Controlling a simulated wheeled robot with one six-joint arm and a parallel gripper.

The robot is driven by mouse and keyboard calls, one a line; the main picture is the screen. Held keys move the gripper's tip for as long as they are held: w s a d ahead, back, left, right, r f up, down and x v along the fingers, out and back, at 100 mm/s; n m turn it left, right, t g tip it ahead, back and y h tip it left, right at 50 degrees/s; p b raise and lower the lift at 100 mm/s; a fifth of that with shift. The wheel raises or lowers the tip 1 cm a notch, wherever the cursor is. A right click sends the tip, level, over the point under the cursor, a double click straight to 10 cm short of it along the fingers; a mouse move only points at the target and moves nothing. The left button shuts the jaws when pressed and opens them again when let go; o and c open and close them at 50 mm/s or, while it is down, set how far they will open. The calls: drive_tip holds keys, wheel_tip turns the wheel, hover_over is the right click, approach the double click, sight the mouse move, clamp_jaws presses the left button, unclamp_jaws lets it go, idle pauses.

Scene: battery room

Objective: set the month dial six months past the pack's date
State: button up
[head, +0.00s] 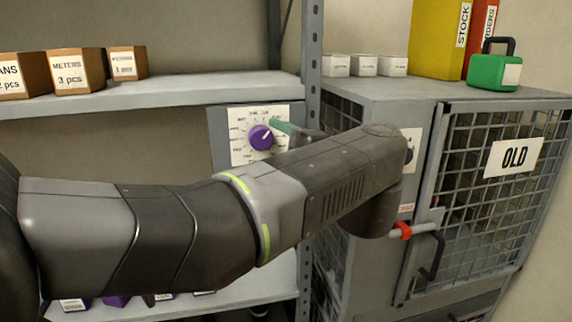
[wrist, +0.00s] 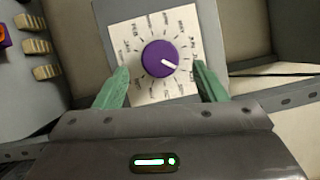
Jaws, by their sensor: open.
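The month dial is a purple knob (head: 262,137) with a white pointer line, on a white card (head: 240,150) printed with a ring of labels. In the head view the pointer aims up and right. In the wrist view the knob (wrist: 160,58) sits between my gripper's (wrist: 162,80) two green fingers, which are open and apart from it. The pointer there aims right and slightly down. The labels are too small to read surely. My arm hides part of the panel in the head view. I cannot make out a pack with a date.
A grey cage cabinet with an "OLD" sign (head: 513,155) stands right, with a red piece (head: 403,230) at its latch. A green padlock-shaped box (head: 494,72) and small white boxes (head: 364,66) are on top. Labelled cardboard boxes (head: 78,72) stand on the left shelf (head: 180,92).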

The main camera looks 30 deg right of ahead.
sight(264, 140)
drive_tip(key=s+d+p, duration=0.1)
drive_tip(key=s, duration=0.9)
drive_tip(key=shift+s+d+f, duration=0.25)
drive_tip(key=shift+d+f, duration=0.05)
drive_tip(key=shift+d, duration=0.05)
drive_tip(key=shift+w+a+r+b, duration=0.15)
drive_tip(key=shift+w+a+b, duration=0.15)
drive_tip(key=shift+w, duration=1.95)
drive_tip(key=shift+w+a+r+b, duration=0.15)
drive_tip(key=shift+w+a, duration=0.25)
drive_tip(key=shift+w, duration=1.85)
drive_tip(key=shift+w+a+r+b, duration=0.1)
drive_tip(key=shift+w+a+b, duration=0.25)
drive_tip(key=shift+w, duration=1.9)
